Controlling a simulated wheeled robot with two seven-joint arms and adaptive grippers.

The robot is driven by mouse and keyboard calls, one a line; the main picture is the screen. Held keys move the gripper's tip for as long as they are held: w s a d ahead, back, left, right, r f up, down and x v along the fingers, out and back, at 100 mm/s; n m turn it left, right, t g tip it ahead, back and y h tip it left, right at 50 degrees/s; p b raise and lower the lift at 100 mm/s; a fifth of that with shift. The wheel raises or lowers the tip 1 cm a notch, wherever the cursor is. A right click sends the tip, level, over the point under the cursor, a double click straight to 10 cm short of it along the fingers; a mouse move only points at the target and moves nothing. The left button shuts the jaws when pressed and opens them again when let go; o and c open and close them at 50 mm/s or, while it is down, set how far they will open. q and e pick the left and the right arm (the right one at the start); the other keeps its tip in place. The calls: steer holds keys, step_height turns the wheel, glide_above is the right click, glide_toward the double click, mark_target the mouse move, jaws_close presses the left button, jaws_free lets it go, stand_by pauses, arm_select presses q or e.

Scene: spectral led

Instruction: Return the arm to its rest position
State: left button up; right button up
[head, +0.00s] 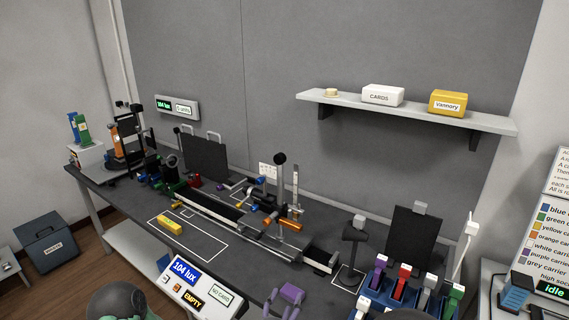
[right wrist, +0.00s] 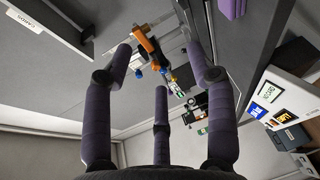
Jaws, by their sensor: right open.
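The gripper is open and empty. The arm behind it is mostly out of the picture.
The bench (head: 215,262) carries a rail with optical parts, a yellow block (head: 169,224) and a lux display box (head: 202,287). Coloured carriers (head: 403,283) stand at the front right. A wall shelf (head: 410,111) holds boxes.

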steer(key=s+d+f+m+g, duration=0.1)
steer(key=s+d+f+g, duration=0.35)
steer(key=f, duration=0.35)
steer(key=s+d+f+m+g, duration=0.1)
steer(key=s+d+f+g, duration=0.35)
steer(key=f, duration=0.25)
steer(key=s+d+f+m+g, duration=0.1)
steer(key=s+d+f+g, duration=0.2)
steer(key=s+f+g, duration=0.35)
steer(key=s+a+f+m+g+y+p, duration=0.2)
steer(key=s+a+f+m+g+y, duration=0.3)
steer(key=s+f, duration=0.35)
steer(key=w+d+f+m+t+y, duration=0.2)
steer(key=w+f+m+t+y, duration=0.1)
steer(key=m, duration=0.7)
steer(key=shift+w+d+f+t, duration=0.3)
steer(key=shift+f+t, duration=0.3)
steer(key=shift+t, duration=0.55)
